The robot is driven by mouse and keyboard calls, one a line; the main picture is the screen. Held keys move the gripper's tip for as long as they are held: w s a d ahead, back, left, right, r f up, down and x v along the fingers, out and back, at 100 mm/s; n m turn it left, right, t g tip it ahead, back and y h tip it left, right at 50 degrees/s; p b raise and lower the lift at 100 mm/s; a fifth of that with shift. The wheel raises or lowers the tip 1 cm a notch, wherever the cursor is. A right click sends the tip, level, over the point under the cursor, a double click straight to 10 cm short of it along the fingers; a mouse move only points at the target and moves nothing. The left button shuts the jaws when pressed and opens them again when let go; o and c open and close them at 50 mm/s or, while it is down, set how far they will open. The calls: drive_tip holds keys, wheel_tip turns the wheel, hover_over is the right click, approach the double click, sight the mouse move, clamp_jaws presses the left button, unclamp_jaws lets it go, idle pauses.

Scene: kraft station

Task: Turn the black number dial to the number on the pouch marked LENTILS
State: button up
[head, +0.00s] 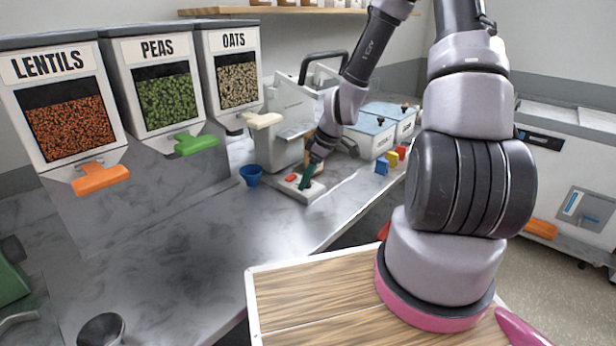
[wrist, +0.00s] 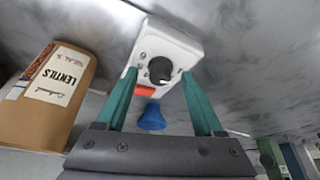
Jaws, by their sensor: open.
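The black number dial (wrist: 160,70) sits on a small white box (wrist: 172,42) in the wrist view, with a pale pointer mark on its face. In the head view the gripper (head: 311,176) is over the white box (head: 287,188) and hides the dial.
A red-orange button (wrist: 145,90) is on the white box, with a blue cup (head: 251,174) near it. A white machine (head: 288,115) stands behind. Bins of lentils (head: 70,125), peas (head: 166,98) and oats (head: 237,82) line the left. The counter's front left is mostly clear.

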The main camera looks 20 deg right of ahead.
clamp_jaws()
drive_tip(key=shift+m, duration=0.3)
drive_tip(key=m+t, duration=0.1)
drive_tip(key=m, duration=0.2)
drive_tip(key=shift+s+a+h, duration=0.1)
drive_tip(key=shift+h, duration=0.3)
drive_tip(key=m, duration=0.2)
drive_tip(key=m+t+h, duration=0.1)
drive_tip(key=m, duration=0.1)
drive_tip(key=shift+a+h, duration=0.15)
drive_tip(key=shift+h, duration=0.15)
drive_tip(key=m+h, duration=0.1)
drive_tip(key=m, duration=0.3)
drive_tip(key=shift+a, duration=0.1)
drive_tip(key=shift+m+h, duration=0.9)
drive_tip(key=shift+m, duration=1.3)
